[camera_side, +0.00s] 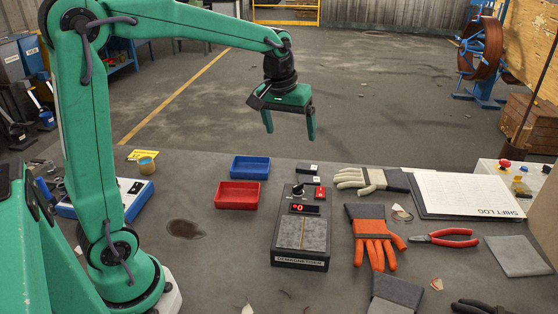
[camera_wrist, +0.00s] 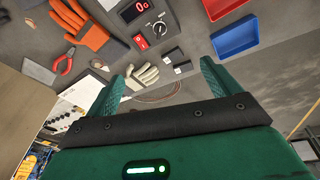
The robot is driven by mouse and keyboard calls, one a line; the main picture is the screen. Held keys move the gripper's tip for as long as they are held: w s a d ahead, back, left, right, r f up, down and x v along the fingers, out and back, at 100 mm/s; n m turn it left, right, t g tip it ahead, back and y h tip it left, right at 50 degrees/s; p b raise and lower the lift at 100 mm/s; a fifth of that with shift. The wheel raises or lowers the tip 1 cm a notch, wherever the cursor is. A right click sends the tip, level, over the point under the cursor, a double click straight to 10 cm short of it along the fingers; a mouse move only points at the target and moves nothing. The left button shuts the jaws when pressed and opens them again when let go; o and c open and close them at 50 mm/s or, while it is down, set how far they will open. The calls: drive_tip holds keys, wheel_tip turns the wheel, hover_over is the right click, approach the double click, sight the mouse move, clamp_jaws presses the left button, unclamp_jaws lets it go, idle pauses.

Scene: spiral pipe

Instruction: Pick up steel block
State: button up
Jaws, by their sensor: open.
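My gripper (camera_side: 289,124) hangs high above the far edge of the table in the side view, its two green fingers spread and nothing between them. In the wrist view the open fingers of my gripper (camera_wrist: 168,72) reach up from the bottom. Two small dark blocks with pale marks lie on the table behind the black device; one small block (camera_side: 307,168) shows at the device's far end, and a small block (camera_wrist: 182,67) shows between my fingers in the wrist view, well below them. I cannot tell whether either is the steel block.
The black device (camera_side: 301,261) has a red digital display and a grey top plate. Blue tray (camera_side: 250,167) and red tray (camera_side: 238,195) stand left of it. Pale glove (camera_side: 362,180), orange glove (camera_side: 375,238), red pliers (camera_side: 440,237) and a clipboard (camera_side: 465,192) lie right.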

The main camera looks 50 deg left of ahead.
drive_tip(key=w+a+f+n+g, duration=0.15)
drive_tip(key=w+a+f, duration=0.25)
drive_tip(key=w+f, duration=0.45)
drive_tip(key=n+g, duration=0.1)
drive_tip(key=n, duration=0.2)
approach(309, 179)
drive_tip(key=shift+s, duration=0.1)
drive_tip(key=shift+a+f, duration=0.15)
drive_tip(key=shift+f, duration=0.2)
drive_tip(key=shift+f, duration=0.1)
drive_tip(key=shift+f, duration=1.2)
drive_tip(key=shift+f, duration=0.1)
drive_tip(key=shift+f, duration=2.5)
